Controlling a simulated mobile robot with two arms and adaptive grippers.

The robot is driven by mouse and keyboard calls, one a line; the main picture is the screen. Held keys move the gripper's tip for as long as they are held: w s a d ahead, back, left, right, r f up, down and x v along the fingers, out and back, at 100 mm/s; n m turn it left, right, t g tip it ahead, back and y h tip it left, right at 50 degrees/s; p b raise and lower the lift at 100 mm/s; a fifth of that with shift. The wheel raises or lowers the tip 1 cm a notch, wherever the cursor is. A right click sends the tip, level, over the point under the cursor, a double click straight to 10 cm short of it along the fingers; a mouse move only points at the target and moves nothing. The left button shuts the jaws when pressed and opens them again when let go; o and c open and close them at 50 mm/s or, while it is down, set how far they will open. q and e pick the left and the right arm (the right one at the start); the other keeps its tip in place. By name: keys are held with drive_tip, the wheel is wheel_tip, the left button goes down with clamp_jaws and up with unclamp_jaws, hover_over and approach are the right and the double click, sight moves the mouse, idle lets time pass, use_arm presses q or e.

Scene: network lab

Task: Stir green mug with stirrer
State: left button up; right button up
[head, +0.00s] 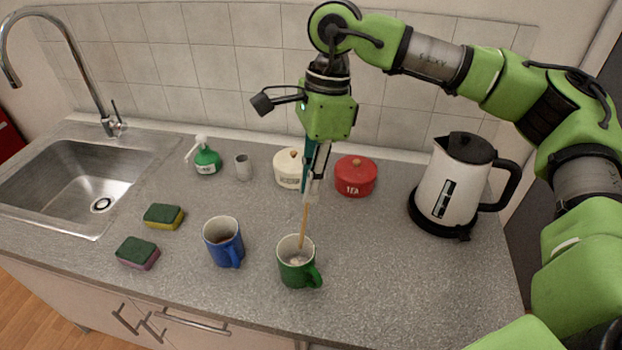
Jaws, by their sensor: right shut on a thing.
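The green mug (297,273) stands upright on the grey counter near its front edge, its handle toward the lower right. The stirrer (304,225) is a thin wooden stick. Its lower end is inside the mug and it leans slightly. My right gripper (309,197) is above the mug, pointing down, shut on the stirrer's upper end. The stirrer's tip is hidden in the mug, which seems to hold some light contents. My left gripper is not in view.
A blue mug (224,243) stands left of the green mug. Two sponges (164,216) (138,253) lie farther left, near the sink (70,185). A cream pot (288,170), red tea pot (355,177), grey cup (243,167) and green soap bottle (207,160) stand behind. A kettle (455,185) stands right.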

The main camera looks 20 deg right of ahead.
sight(304, 226)
drive_tip(key=f, duration=0.1)
drive_tip(key=f+b, duration=0.2)
drive_tip(key=shift+s+a+f, duration=0.1)
drive_tip(key=shift+a, duration=0.2)
drive_tip(key=shift+s+a+f+b, duration=0.1)
drive_tip(key=shift+a+f+b, duration=0.1)
drive_tip(key=shift+f+b, duration=0.85)
drive_tip(key=shift+s+a+f+b, duration=0.1)
drive_tip(key=shift+a+f+b, duration=0.1)
drive_tip(key=shift+f+b, duration=0.75)
drive_tip(key=shift+f, duration=0.1)
